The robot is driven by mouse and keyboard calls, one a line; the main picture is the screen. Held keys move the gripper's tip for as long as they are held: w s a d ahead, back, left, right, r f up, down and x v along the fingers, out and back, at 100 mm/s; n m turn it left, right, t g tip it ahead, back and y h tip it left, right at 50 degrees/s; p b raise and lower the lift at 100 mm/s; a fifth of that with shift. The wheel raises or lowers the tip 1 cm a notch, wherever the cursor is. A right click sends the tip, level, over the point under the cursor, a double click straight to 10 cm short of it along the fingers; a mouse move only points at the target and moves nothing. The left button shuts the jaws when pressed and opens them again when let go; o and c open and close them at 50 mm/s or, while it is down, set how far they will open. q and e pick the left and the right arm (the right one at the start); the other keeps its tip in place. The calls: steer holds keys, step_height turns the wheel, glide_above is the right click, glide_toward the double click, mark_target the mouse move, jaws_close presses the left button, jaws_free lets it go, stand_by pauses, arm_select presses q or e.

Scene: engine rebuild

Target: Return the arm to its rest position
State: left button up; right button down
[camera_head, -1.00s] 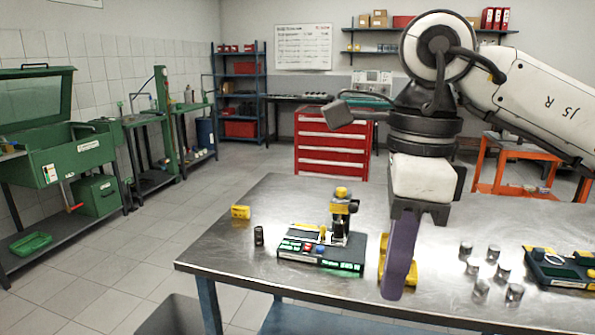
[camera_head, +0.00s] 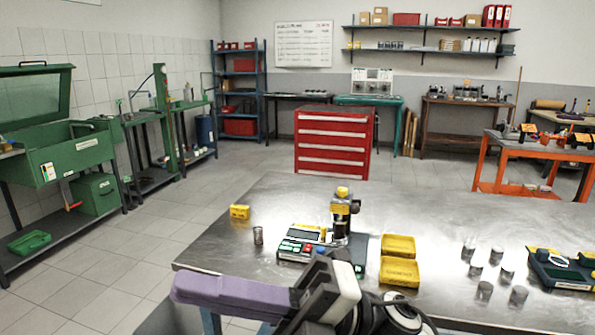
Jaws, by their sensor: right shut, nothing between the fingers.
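My right gripper (camera_head: 185,288) is low at the front of the view, its purple fingers pointing left and shut with nothing between them. It appears in front of the steel table's (camera_head: 225,245) front edge, covering part of that edge. My right wrist and forearm run down out of the bottom of the picture. My left gripper is not in view.
A red drawer cabinet (camera_head: 333,145) stands behind.

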steer(key=w+d+f+m+t+h, duration=0.2)
steer(key=w+d+f+m+t, duration=0.25)
steer(key=m+t, duration=0.55)
steer(key=w+d+f+m+t+h, duration=0.1)
steer(key=w+d+f+m+t, duration=0.3)
steer(key=m+t, duration=0.55)
steer(key=w+d+f+m+t+h, duration=0.1)
steer(key=d+f+m+h, duration=0.2)
steer(key=f+m+h, duration=0.45)
steer(key=w+d+f+m+t+h, duration=0.1)
steer(key=d+f+m+h, duration=0.3)
steer(key=f, duration=0.6)
steer(key=s+d+f+m+g+h, duration=0.1)
steer(key=s+d+f+m+g, duration=0.1)
steer(key=s+f, duration=0.4)
steer(key=s+d+f+m+g+h, duration=0.2)
steer(key=s+d+f, duration=0.3)
steer(key=f, duration=0.6)
steer(key=s+d+f+m+g+h, duration=0.2)
steer(key=s+d+f+m+g, duration=0.1)
steer(key=s+f, duration=0.5)
steer(key=shift+s+d+f+m+g, duration=0.3)
steer(key=shift+s+m+g, duration=0.15)
steer(key=shift+g, duration=0.2)
